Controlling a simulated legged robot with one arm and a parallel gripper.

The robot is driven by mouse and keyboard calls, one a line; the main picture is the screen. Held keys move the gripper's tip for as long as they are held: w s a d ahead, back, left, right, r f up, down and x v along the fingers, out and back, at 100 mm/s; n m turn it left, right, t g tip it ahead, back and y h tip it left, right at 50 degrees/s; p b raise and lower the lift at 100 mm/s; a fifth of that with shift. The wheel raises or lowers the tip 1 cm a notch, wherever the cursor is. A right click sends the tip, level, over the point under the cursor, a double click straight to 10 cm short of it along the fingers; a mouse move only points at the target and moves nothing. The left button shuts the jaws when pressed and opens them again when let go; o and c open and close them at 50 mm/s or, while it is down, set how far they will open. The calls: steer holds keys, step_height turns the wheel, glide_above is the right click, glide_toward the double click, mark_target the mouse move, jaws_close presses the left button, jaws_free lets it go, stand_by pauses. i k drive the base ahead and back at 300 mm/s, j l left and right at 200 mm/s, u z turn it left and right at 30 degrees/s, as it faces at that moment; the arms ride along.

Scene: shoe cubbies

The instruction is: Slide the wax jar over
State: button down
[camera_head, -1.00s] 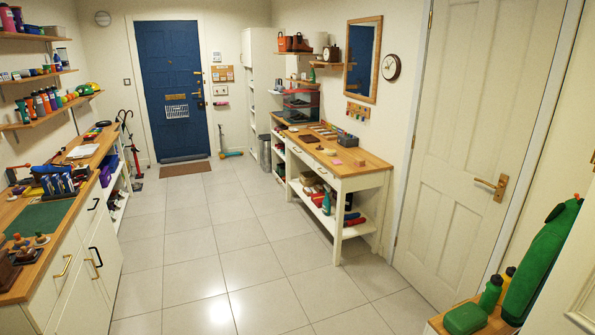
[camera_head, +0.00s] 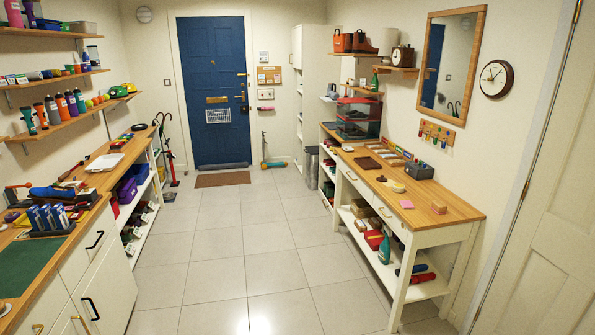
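I cannot pick out the wax jar for certain at this size. Small round items (camera_head: 398,187) lie on the wooden top of the right-hand table (camera_head: 455,212), among a brown mat (camera_head: 367,163) and a row of small tins or blocks (camera_head: 392,151). Other small jars (camera_head: 20,74) stand on the middle shelf of the left wall. My gripper is not in view.
The tiled floor (camera_head: 225,240) is clear between the left counter (camera_head: 95,215) and the right table, up to the blue door (camera_head: 214,85). A grey box (camera_head: 419,170) sits on the right table.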

mark_target(399, 188)
steer(key=i+l+z, duration=0.1)
steer(key=i+z, duration=0.25)
steer(key=i, duration=0.3)
steer(key=i+j+z, duration=0.1)
steer(key=i+z, duration=0.2)
steer(key=i, duration=0.35)
steer(key=i+j+z, duration=0.35)
steer(key=i, duration=0.25)
steer(key=i+z, duration=0.25)
steer(key=i, duration=0.2)
steer(key=i+z, duration=0.3)
steer(key=i, duration=0.2)
steer(key=i+j+z, duration=0.25)
steer(key=i, duration=0.2)
